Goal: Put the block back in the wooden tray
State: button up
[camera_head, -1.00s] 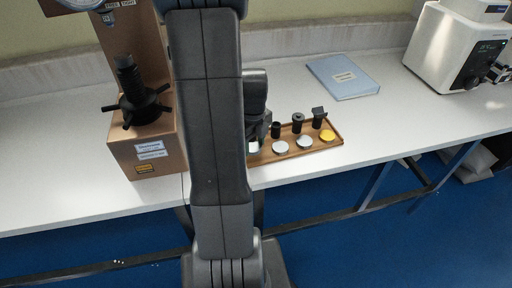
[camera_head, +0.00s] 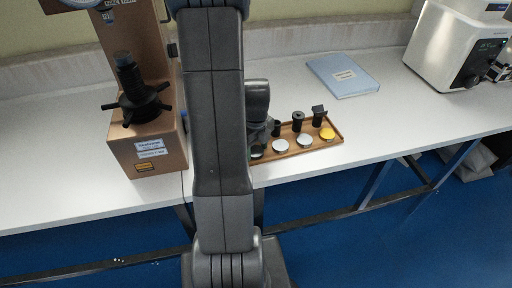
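The wooden tray (camera_head: 293,155) lies on the white bench right of my arm. Two silver round blocks, (camera_head: 280,146) and (camera_head: 304,140), and a yellow one (camera_head: 327,133) sit along its front. Several black fittings stand in a row behind them. My gripper (camera_head: 258,146) points down at the tray's left end, partly hidden by my arm. A small dark or shaded patch shows under it. I cannot tell whether this is a block, or whether the fingers are open or shut.
A brown hardness tester (camera_head: 148,150) with a black handwheel stands left of my arm. A pale blue folder (camera_head: 342,75) lies behind the tray. A white machine (camera_head: 455,50) stands at the far right. The bench between tray and machine is clear.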

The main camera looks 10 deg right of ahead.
aim_at(256, 151)
jog(key=shift+r, duration=0.15)
notch_tip(256, 151, up, 12)
jog(key=p, duration=0.1)
dwell(0.4)
notch_tip(256, 151, down, 13)
jog(key=shift+r+b, duration=0.1)
jog(key=shift+b, duration=0.55)
jog(key=shift+r, duration=1.8)
